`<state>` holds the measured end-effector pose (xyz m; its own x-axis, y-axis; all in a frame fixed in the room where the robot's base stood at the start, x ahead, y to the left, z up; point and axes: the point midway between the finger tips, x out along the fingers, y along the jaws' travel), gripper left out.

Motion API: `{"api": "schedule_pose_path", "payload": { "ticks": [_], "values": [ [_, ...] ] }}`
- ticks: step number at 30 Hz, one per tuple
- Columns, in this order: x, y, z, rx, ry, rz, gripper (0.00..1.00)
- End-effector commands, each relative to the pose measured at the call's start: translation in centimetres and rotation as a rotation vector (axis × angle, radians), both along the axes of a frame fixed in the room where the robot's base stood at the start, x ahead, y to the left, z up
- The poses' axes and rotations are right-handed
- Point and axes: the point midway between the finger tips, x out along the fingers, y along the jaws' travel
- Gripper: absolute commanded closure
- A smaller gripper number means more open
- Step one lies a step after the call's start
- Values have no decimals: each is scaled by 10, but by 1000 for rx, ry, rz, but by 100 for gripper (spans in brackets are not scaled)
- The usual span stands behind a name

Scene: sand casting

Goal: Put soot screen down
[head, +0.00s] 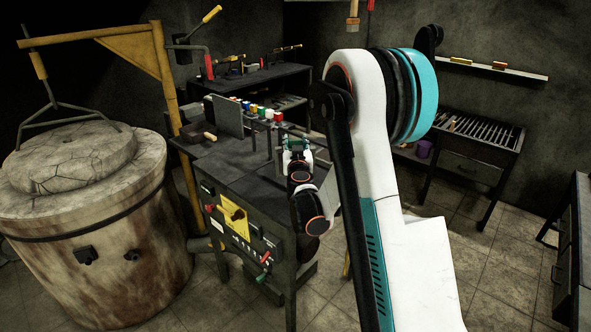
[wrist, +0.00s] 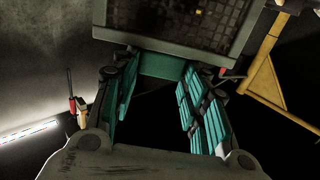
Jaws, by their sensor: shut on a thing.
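The soot screen (wrist: 190,20), a dark mesh in a grey frame, fills the top of the wrist view, and its upper part is cut off. My gripper (wrist: 160,75) has teal-padded fingers on both sides, with a teal piece between them at the screen's lower edge. It is shut on the screen, though the exact contact is hard to see. In the head view my gripper (head: 298,147) is at the right side of the dark workbench (head: 232,165). My arm hides part of that area, and the screen is not clear there.
A grey upright plate (head: 226,117) and a row of coloured-topped items (head: 262,112) stand on the workbench. A large round furnace (head: 90,220) with a yellow hoist (head: 135,50) is at left. A slatted table (head: 465,140) stands at back right.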

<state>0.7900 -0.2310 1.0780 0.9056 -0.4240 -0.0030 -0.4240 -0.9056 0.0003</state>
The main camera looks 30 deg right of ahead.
Motion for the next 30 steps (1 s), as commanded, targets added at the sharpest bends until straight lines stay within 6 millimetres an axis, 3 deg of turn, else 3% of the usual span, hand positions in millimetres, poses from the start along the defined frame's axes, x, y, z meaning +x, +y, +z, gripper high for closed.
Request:
{"api": "schedule_pose_path", "payload": {
  "ticks": [3, 11, 18, 30],
  "values": [
    [0, 0, -21, 0, 0, 0, 100],
    [0, 0, -37, 0, 0, 0, 100],
    [0, 0, -70, 0, 0, 0, 100],
    [0, 0, -74, 0, 0, 0, 100]
  ]
}}
